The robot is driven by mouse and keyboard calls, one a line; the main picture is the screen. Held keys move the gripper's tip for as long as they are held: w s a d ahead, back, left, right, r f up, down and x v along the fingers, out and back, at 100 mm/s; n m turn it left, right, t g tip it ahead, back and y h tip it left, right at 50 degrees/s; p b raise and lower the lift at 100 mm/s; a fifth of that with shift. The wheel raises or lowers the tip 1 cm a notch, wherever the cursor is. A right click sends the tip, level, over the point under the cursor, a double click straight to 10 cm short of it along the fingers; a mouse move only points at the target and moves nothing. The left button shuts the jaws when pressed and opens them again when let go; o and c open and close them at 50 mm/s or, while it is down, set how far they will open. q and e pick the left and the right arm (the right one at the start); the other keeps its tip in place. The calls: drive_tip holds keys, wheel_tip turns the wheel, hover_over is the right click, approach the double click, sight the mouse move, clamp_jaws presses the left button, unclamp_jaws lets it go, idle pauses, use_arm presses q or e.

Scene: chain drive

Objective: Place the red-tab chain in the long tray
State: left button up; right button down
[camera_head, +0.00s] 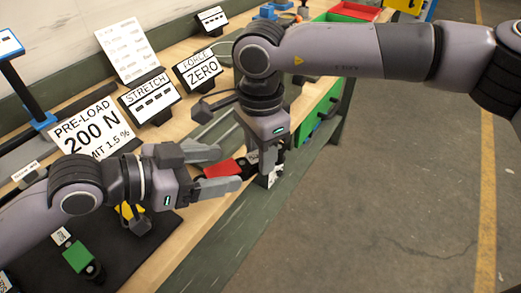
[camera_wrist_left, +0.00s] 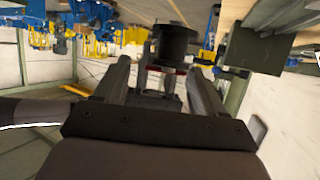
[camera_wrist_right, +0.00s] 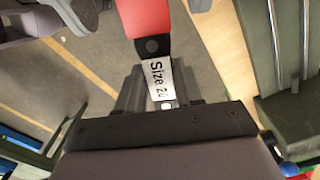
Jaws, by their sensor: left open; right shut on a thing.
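The red-tab chain shows as a red tab (camera_head: 222,168) with a white piece printed "Size 20" (camera_wrist_right: 158,78). My right gripper (camera_head: 269,168) points down and is shut on the white piece, near the bench's front edge. My left gripper (camera_head: 226,170) is open, with its fingers on either side of the red tab; I cannot tell whether they touch it. A thin red strip (camera_wrist_left: 165,70) shows between the left fingers in the left wrist view. A dark green channel with metal rails (camera_wrist_right: 284,50), possibly the long tray, lies at the right in the right wrist view.
A green tab (camera_head: 77,257) lies on a black mat (camera_head: 125,255) at the lower left. A yellow tab (camera_head: 125,210) is partly hidden by my left arm. Signs reading "PRE-LOAD 200 N" (camera_head: 92,128), "STRETCH" (camera_head: 149,97) and "FORCE ZERO" (camera_head: 199,70) stand behind. Open floor lies right.

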use_arm(q)
drive_tip(key=v, duration=0.8)
drive_tip(key=shift+s+a, duration=0.2)
drive_tip(key=shift+a, duration=0.15)
